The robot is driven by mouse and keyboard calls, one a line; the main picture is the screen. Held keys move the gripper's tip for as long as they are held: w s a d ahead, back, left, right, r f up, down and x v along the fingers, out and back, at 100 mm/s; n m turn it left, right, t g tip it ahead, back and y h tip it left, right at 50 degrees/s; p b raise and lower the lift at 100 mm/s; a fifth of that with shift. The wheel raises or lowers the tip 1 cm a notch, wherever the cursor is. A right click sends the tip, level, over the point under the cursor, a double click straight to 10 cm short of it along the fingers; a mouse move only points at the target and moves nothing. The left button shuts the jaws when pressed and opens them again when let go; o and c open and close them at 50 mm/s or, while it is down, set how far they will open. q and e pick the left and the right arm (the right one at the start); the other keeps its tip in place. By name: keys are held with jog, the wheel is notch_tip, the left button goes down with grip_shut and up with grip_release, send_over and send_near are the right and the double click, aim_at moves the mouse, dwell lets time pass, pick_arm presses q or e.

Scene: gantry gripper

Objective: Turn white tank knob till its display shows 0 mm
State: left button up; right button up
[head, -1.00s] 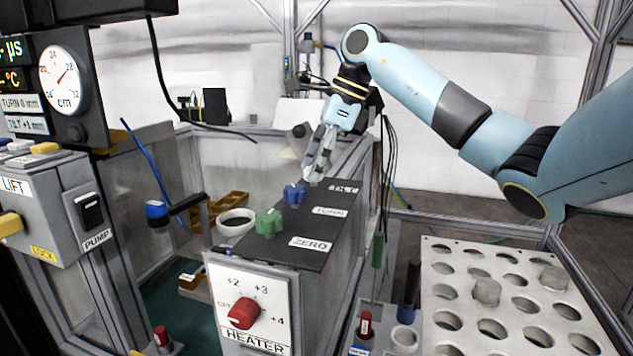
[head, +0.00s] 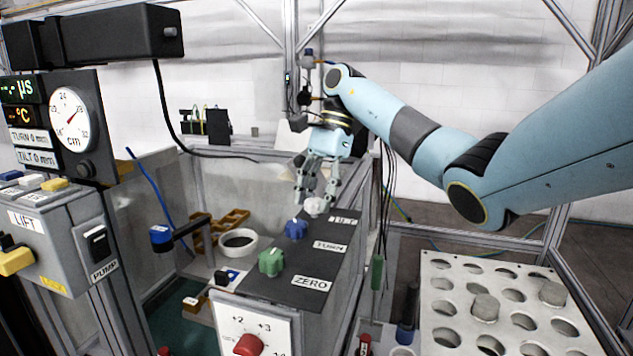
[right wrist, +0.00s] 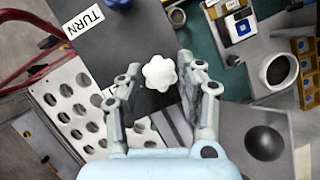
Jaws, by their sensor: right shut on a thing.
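The white lobed knob (head: 316,206) sits at the far end of the black panel (head: 285,283); it also shows in the right wrist view (right wrist: 160,73). My right gripper (head: 315,194) points down at it, with one finger on each side; it is shut on the knob. In the wrist view its fingers (right wrist: 159,66) flank the knob. The label beside the white knob is too small to read. On the display unit at the left, the TURN display (head: 28,138) reads 0 mm and the TILT display (head: 37,158) appears to read 0 mm. My left gripper is out of view.
A blue knob (head: 296,229) and a green knob (head: 271,262) stand nearer on the same panel, close to the white one. A red heater knob (head: 249,344) is in front. A perforated rack (head: 440,290) stands at the right. A black cable hangs behind the tank.

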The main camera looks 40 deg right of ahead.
jog(key=shift+r+n+p, duration=0.1)
jog(key=shift+n+p, duration=0.2)
jog(key=o, duration=1.1)
jog(key=shift+o, duration=0.2)
